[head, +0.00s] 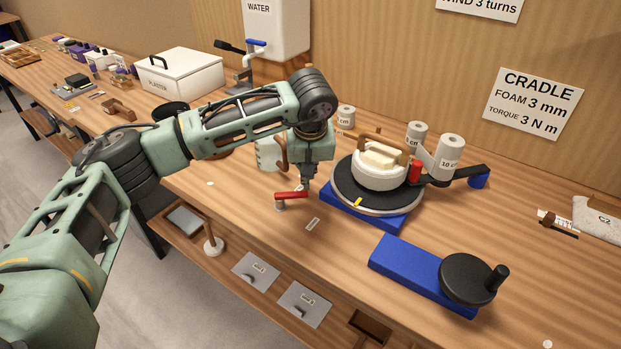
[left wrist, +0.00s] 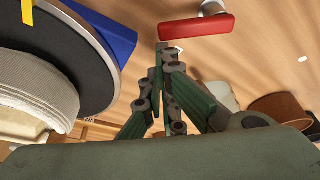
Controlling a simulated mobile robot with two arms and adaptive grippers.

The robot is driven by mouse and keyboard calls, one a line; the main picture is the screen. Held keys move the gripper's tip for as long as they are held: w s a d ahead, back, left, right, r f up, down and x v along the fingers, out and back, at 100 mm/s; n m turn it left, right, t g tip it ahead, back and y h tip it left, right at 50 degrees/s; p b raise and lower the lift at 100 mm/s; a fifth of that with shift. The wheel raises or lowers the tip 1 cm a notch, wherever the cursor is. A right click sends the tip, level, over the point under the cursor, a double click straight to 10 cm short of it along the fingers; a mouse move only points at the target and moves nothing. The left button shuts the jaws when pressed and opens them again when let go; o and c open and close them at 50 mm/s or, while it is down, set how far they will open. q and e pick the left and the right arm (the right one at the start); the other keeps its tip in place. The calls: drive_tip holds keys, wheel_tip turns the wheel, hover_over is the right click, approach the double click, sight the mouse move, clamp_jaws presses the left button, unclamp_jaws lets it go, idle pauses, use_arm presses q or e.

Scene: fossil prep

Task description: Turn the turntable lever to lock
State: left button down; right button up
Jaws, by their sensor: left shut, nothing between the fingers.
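The red lever (head: 291,195) lies flat on a grey pivot on the bench, at the front left of the turntable (head: 343,193). The turntable has a dark disc on a blue base (head: 362,211). My left gripper (head: 306,186) points down, shut and empty, close to the lever's right end. In the left wrist view, the closed fingertips (left wrist: 163,48) are close to the side of the red lever (left wrist: 195,27); I cannot tell whether they touch. The turntable disc (left wrist: 88,62) shows at the left there. My right gripper is not in view.
A white wrapped block (head: 378,174) sits on the turntable. A blue base with a black hand wheel (head: 467,278) stands at the front right. Bandage rolls (head: 449,152) stand behind. The bench just in front of the lever is mostly clear.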

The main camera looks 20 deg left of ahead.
use_arm(q)
drive_tip(key=shift+s+d+f+m+b, duration=0.15)
drive_tip(key=shift+s+d+m+b, duration=0.15)
drive_tip(key=shift+m, duration=0.3)
drive_tip(key=shift+s+d+m+h, duration=0.15)
drive_tip(key=shift+d+m+h, duration=0.05)
drive_tip(key=shift+m+h, duration=0.2)
drive_tip(key=shift+s+d+f+m+h+b, duration=0.1)
drive_tip(key=shift+s+d+m+h+b, duration=0.05)
drive_tip(key=shift+m+b, duration=0.3)
drive_tip(key=shift+s+d+f+m+h+b, duration=0.1)
drive_tip(key=shift+m+h+b, duration=0.05)
drive_tip(key=shift+m+b, duration=0.3)
drive_tip(key=shift+s+d+m+h+b, duration=0.35)
drive_tip(key=shift+s+m+b, duration=0.15)
drive_tip(key=shift+m, duration=0.3)
drive_tip(key=shift+s+d+r+m+b, duration=0.1)
drive_tip(key=shift+s+d+m+b, duration=0.1)
drive_tip(key=shift+s+m+b, duration=0.3)
drive_tip(key=shift+s+d+m, duration=0.1)
drive_tip(key=shift+s+m, duration=0.2)
drive_tip(key=shift+s, duration=0.05)
drive_tip(key=shift+s+r+b, duration=0.1)
drive_tip(key=shift+s+b, duration=0.05)
drive_tip(key=shift+b, duration=0.15)
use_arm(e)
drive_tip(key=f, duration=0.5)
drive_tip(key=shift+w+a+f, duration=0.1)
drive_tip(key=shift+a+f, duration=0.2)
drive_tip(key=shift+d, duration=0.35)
